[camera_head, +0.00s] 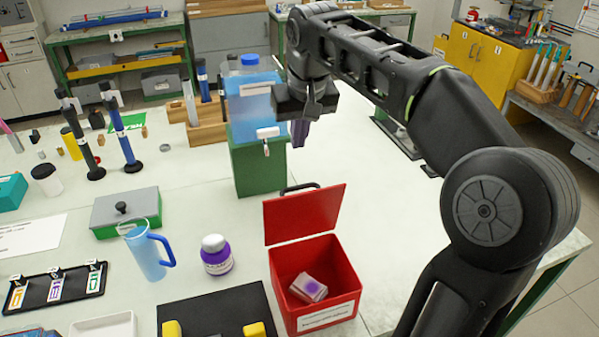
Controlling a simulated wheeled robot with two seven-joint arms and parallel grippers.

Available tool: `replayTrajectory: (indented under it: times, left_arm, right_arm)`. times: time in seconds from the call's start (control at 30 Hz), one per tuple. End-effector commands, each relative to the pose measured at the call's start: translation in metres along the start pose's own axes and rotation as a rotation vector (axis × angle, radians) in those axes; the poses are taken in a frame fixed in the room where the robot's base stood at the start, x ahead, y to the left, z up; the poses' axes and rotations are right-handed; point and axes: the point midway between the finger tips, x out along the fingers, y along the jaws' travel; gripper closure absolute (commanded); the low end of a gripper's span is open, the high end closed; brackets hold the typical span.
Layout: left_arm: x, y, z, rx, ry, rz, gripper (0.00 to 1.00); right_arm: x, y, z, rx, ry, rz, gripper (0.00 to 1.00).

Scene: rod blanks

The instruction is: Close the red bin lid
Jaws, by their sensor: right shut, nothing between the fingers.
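The red bin (345,266) stands on the table at lower centre right. Its red lid (310,213) is open, tilted up at the back of the bin, with a dark handle (300,187) along its top edge. A small clear and purple package (309,287) lies inside the bin. My right gripper (300,133) is shut and empty, above and behind the raised lid and apart from it, in front of the blue container. My left gripper is not in view.
A blue-capped container (252,100) sits on a green stand (258,168) behind the lid. A purple jar (217,256) and a blue jug (147,250) stand left of the bin. The table (400,200) right of the lid is clear.

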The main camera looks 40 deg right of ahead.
Motion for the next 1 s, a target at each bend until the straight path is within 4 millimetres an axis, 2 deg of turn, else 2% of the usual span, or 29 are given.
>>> replayTrajectory:
  times: [0.17, 0.53, 0.6, 0.73, 1.0]
  left_arm:
    - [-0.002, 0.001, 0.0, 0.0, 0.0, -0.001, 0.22]
    - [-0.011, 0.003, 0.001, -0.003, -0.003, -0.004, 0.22]
    - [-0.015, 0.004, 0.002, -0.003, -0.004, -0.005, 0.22]
    - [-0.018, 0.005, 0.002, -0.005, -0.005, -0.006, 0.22]
    - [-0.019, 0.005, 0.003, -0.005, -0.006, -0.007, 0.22]
  right_arm:
    - [0.023, 0.001, 0.001, 0.001, -0.005, 0.001, 1.0]
    - [0.095, 0.0, 0.001, 0.001, -0.006, 0.0, 1.0]
    - [0.085, 0.001, 0.013, 0.001, 0.002, 0.0, 1.0]
    - [0.08, 0.001, 0.029, 0.001, 0.001, 0.0, 1.0]
    - [0.079, 0.0, 0.038, 0.0, 0.0, 0.0, 1.0]
